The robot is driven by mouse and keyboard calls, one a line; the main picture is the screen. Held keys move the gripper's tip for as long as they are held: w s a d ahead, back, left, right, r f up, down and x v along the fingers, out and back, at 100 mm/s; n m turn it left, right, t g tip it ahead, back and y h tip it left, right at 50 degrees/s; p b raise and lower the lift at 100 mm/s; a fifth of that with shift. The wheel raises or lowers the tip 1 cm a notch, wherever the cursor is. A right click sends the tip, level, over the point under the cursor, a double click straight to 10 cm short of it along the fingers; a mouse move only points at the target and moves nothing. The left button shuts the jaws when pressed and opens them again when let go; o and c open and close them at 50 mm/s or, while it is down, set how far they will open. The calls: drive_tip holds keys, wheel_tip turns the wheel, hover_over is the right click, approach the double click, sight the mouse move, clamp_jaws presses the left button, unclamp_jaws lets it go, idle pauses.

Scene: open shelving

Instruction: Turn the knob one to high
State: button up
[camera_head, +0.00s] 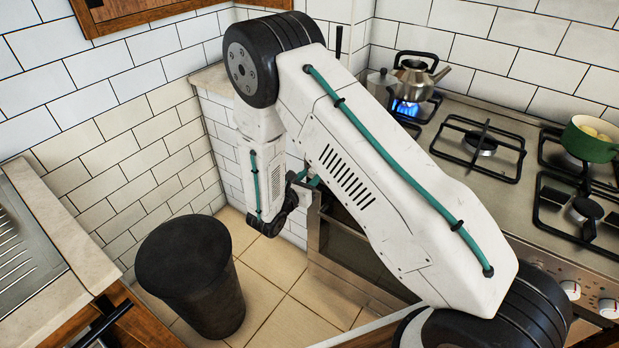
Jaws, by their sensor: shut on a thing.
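My gripper (304,182) shows only in part, at the left end of the stove front, behind my white arm. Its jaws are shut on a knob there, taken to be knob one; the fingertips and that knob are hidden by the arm. Two silver knobs (572,290) (608,308) show on the right part of the stove's front panel, apart from my gripper. The stove (455,118) has a blue flame (405,107) burning at its back left burner, under a steel kettle (416,77).
A green pot (590,140) stands at the right of the stove. A dark round bin (195,275) stands on the tiled floor left of the oven. A counter with a sink (25,245) is at the left. Floor between bin and oven is clear.

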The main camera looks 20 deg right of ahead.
drive_tip(key=shift+n, duration=0.6)
drive_tip(key=o, duration=1)
drive_tip(key=shift+a, duration=0.1)
drive_tip(key=v, duration=0.7)
drive_tip(key=shift+s+a, duration=0.15)
drive_tip(key=shift+a, duration=0.15)
